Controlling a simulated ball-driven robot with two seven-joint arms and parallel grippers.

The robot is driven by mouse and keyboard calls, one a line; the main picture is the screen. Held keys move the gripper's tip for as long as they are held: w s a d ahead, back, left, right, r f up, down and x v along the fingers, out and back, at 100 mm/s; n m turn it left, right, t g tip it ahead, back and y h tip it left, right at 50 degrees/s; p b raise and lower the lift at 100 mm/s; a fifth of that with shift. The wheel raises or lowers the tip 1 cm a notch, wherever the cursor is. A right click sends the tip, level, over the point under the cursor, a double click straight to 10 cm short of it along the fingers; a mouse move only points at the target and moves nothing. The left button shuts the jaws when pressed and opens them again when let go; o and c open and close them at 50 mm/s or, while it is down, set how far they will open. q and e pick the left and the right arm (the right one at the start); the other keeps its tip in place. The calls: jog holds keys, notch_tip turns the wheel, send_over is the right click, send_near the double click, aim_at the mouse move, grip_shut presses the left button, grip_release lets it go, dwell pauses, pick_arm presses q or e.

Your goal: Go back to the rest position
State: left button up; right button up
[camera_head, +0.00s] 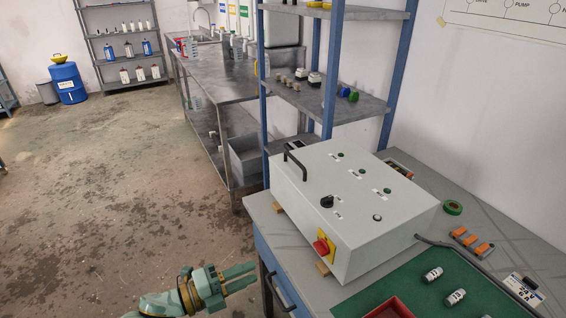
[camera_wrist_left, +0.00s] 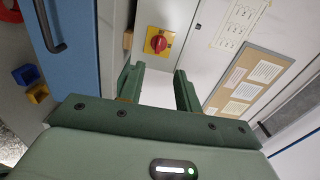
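My left gripper (camera_head: 250,277) is at the bottom of the head view, left of the workbench and in front of its drawer side. In the left wrist view the left gripper (camera_wrist_left: 157,80) shows two green fingers standing apart with nothing between them. Beyond the fingertips is the red knob on a yellow plate (camera_wrist_left: 159,41) on the front of the grey control box. In the head view the control box (camera_head: 350,190) stands on the bench, clear of the gripper, with its red knob (camera_head: 321,246) at the lower front. My right gripper is in no view.
The workbench (camera_head: 275,235) has a handled blue drawer below. A green mat (camera_head: 395,285) carries a red tray (camera_head: 390,310) and small labelled cylinders. A blue-post shelf (camera_head: 330,70) and a steel table (camera_head: 215,75) stand behind. The floor (camera_head: 110,200) at left is open.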

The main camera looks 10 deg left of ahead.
pick_arm(q)
jog(key=w+a+f+n+t+y, duration=0.2)
jog(key=w+a+f+n+y, duration=0.1)
jog(key=a+f+n+y, duration=0.75)
jog(key=s+a+f+n+g+y, duration=0.1)
jog(key=s+a+f+n, duration=0.25)
jog(key=f, duration=0.45)
jog(key=s+a+f+n+g+y, duration=0.2)
jog(key=s+a+f+n, duration=0.1)
jog(key=s+f, duration=0.3)
jog(key=s+f+n+g+y, duration=0.1)
jog(key=s+f+n+g, duration=0.2)
jog(key=s+f, duration=0.5)
jog(key=s+f+n+g+y, duration=0.1)
jog(key=s+f+n+g, duration=0.3)
jog(key=s, duration=0.6)
jog(key=s+d+f+g, duration=0.1)
jog(key=s+d+f, duration=0.1)
jog(key=s, duration=0.8)
jog(key=s+d+f+g, duration=0.1)
jog(key=s+d, duration=0.3)
jog(key=s, duration=0.7)
jog(key=shift+s+d+f+n+h, duration=0.25)
jog(key=shift+f+n+h, duration=0.2)
jog(key=shift+f, duration=0.35)
jog(key=shift+a, duration=0.15)
